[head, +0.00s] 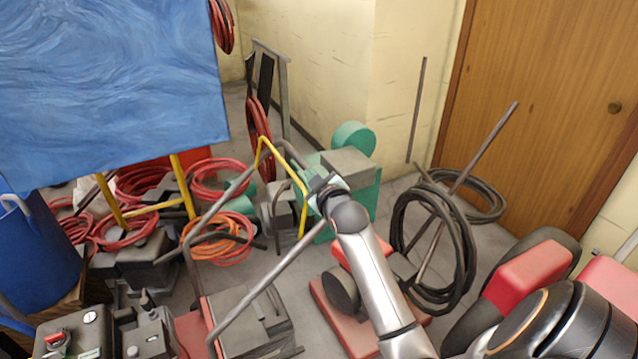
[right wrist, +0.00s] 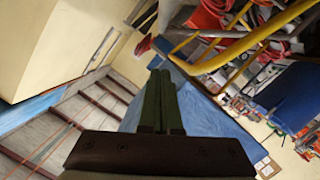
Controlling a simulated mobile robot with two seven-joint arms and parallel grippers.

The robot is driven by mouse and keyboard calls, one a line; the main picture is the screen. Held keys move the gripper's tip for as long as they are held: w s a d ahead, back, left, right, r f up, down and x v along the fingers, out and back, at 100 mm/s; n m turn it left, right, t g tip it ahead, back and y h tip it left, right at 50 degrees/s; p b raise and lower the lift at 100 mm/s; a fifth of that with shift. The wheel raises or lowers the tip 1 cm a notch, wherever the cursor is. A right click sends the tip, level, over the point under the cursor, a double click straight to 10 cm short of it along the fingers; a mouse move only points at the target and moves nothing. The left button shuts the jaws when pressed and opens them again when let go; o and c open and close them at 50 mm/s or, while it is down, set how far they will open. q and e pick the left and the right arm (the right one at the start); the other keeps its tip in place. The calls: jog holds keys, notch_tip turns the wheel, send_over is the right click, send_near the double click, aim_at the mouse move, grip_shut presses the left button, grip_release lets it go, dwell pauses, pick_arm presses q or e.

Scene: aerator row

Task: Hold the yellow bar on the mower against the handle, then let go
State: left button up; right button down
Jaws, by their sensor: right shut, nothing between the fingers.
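The mower has a grey tubular handle (head: 265,280) rising from its red and grey body (head: 250,318) in the head view. The thin yellow bar (head: 285,163) is a bent loop by the top of the handle; part of it appears to stand apart from the grey tube. My right gripper (head: 320,186) is at the right side of the handle's top, close to the yellow bar. In the right wrist view, my gripper's fingers (right wrist: 160,78) are together with nothing between them. A yellow bar (right wrist: 238,38) crosses the upper right there. Contact between the fingers and the bar cannot be told. My left gripper is not in view.
A green machine (head: 350,180) stands just behind my right gripper. Black hose coils (head: 435,245) and a leaning pole (head: 486,147) are to the right. Red hoses (head: 220,178), a blue board (head: 110,80) and a blue bin (head: 38,255) crowd the left.

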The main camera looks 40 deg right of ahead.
jog(key=v, duration=0.5)
jog(key=shift+s+a+r, duration=0.1)
jog(key=shift+s+a, duration=0.05)
jog(key=shift+s, duration=0.2)
